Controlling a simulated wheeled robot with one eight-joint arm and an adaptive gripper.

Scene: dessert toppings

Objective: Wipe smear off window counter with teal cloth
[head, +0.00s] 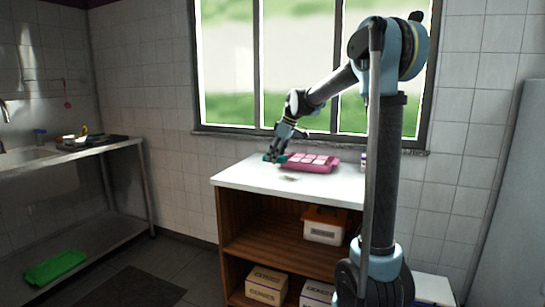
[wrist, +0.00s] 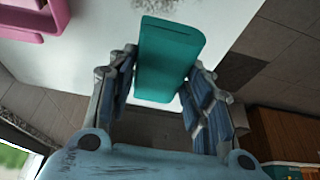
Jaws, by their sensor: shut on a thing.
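The teal cloth (head: 270,157) is in my gripper (head: 277,149) at the left back edge of the white window counter (head: 246,176). In the wrist view the cloth (wrist: 168,60) is a folded flat piece between the two fingers of my gripper (wrist: 160,68). The fingers are shut on it. A grey speckled smear (head: 290,178) lies on the counter, in front of the cloth and a little right of it. It also shows at the top of the wrist view (wrist: 155,5), beyond the cloth's far end. Whether the cloth touches the counter I cannot tell.
A pink tray (head: 322,168) with several pale pieces stands on the counter behind the smear, close to my gripper. The window (head: 290,75) is behind the counter. Shelves below hold boxes (head: 267,284). The counter's left front is clear.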

